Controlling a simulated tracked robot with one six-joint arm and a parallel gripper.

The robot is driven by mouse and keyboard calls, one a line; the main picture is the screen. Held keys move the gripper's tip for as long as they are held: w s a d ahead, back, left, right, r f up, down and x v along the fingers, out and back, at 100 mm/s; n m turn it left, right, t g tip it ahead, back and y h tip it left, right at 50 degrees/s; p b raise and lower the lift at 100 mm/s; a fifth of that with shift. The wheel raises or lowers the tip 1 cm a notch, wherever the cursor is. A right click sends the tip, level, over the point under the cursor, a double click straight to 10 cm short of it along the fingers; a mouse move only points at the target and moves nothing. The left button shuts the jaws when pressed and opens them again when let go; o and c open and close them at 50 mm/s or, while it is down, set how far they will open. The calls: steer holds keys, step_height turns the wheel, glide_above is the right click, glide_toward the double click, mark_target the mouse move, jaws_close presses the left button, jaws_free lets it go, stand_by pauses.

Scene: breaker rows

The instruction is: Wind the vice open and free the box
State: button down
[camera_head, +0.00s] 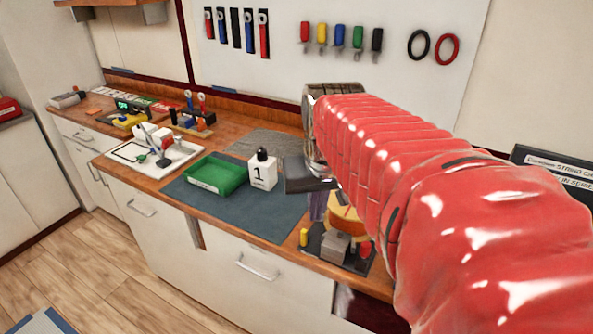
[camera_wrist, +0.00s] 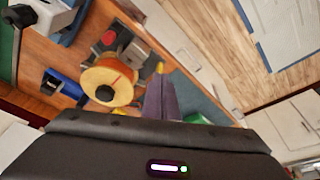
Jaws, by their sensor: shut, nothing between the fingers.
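I cannot pick out the vice or its box for certain. A blue piece with black ends (camera_wrist: 62,86) lies on the wooden top at left in the wrist view, and a pale grey block-like thing (camera_wrist: 48,14) is at the top left. Either could be part of a vice, but I cannot tell. My gripper (camera_head: 308,176) is dark and shut with nothing in it, above the right part of the bench. Its dark body (camera_wrist: 160,150) fills the bottom of the wrist view. My red-sleeved arm hides the bench's right end in the head view.
A yellow-orange round piece (camera_head: 347,218), a grey block (camera_head: 335,246) and a purple piece (camera_head: 318,207) are below my gripper. A white bottle marked 1 (camera_head: 262,172) and a green tray (camera_head: 216,175) stand left on a blue mat (camera_head: 247,217). Tools hang on the wall.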

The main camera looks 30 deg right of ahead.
steer(key=s+a+f+n+t, duration=0.1)
steer(key=s+a+f+n, duration=0.1)
steer(key=a, duration=0.6)
steer(key=s+a+f+n+t+y, duration=0.1)
steer(key=s+a+f+n, duration=0.1)
steer(key=a, duration=0.6)
steer(key=shift+s+a+n+t+y, duration=0.25)
steer(key=shift+s+n+t+y, duration=0.1)
steer(key=shift+n, duration=0.25)
